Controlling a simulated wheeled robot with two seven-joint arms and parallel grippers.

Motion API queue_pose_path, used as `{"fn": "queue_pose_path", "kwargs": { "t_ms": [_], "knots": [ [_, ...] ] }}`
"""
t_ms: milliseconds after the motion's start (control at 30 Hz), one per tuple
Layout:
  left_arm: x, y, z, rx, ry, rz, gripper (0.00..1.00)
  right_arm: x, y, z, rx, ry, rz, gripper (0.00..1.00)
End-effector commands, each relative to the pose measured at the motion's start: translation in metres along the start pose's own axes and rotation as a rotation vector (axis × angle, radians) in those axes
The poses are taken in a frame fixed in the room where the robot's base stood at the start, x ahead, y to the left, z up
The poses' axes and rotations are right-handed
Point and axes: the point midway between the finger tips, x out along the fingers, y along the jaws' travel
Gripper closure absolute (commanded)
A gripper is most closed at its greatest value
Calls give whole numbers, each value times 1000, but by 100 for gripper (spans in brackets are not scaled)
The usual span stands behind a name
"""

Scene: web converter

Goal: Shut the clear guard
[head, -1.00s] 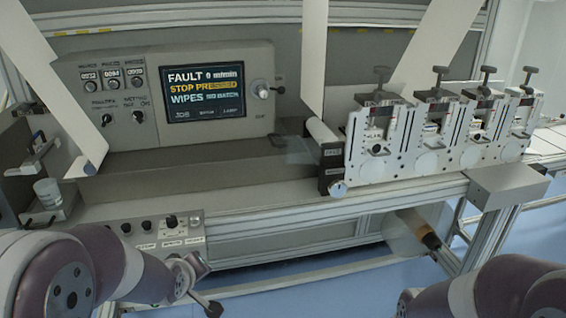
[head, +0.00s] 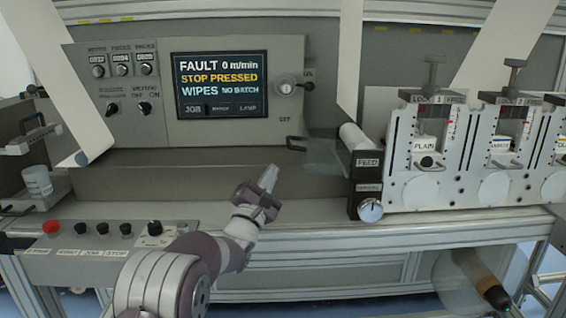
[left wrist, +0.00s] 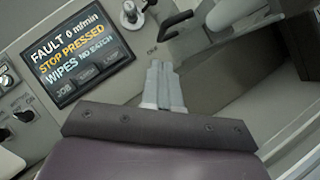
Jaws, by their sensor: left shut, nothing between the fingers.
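The clear guard (head: 325,156) is a faint see-through panel left of the white roller and the black FEED block. A black handle (head: 296,143) shows at its left end; the panel's exact tilt is hard to tell. The handle also shows near the top of the left wrist view (left wrist: 178,22). My left gripper (head: 270,174) is shut and empty, below and left of the handle and apart from it, above the grey bed. Its closed fingers (left wrist: 162,66) point toward the panel face and handle area in the left wrist view. My right gripper is out of view.
The control panel's screen (head: 221,84) reads FAULT, STOP PRESSED. A rotary switch (head: 288,86) sticks out right of it. The roller (head: 360,140) and FEED block (head: 366,162) stand right of the guard. Buttons (head: 102,228) line the front ledge. The grey bed (head: 200,175) is clear.

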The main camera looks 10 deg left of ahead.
Motion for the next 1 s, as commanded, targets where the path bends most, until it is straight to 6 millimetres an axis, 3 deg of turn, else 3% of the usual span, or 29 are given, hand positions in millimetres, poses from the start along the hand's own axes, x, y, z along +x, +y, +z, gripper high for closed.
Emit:
{"fn": "queue_pose_path", "kwargs": {
  "t_ms": [100,300,1000],
  "knots": [
    [18,-1,10,-1,-3,0,100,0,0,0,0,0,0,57],
    [33,0,26,0,-1,0,100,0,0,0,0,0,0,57],
    [39,3,33,23,1,-16,100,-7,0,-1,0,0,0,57]
  ]
}}
